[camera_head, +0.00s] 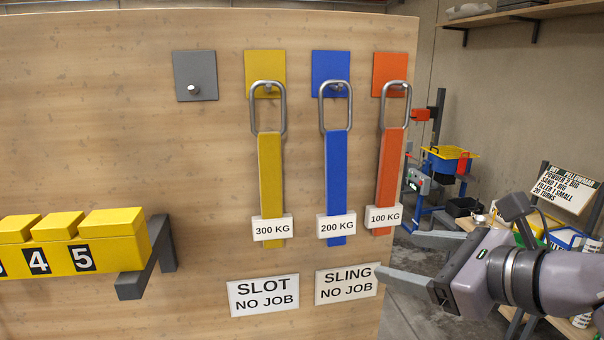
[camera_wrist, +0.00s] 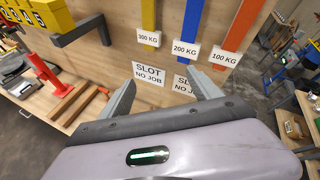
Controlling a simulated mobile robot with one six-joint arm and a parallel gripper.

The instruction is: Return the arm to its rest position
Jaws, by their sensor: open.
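My gripper (camera_head: 408,260) is at the right of the head view, pointing left towards the wooden board (camera_head: 120,140). Its two fingers are spread wide with nothing between them. In the wrist view my gripper (camera_wrist: 165,97) also shows open and empty, with the board beyond its fingertips. Three slings hang on the board by metal loops: a yellow one (camera_head: 270,170) tagged 300 KG, a blue one (camera_head: 336,175) tagged 200 KG and an orange one (camera_head: 391,165) tagged 100 KG. The gripper is apart from all of them, below and right of the orange sling.
Signs reading SLOT NO JOB (camera_head: 263,295) and SLING NO JOB (camera_head: 346,283) sit low on the board. A grey plate (camera_head: 195,75) has an empty peg. Yellow numbered blocks (camera_head: 113,240) rest on a bracket at left. A cluttered workbench and a shelf (camera_head: 500,15) stand at right.

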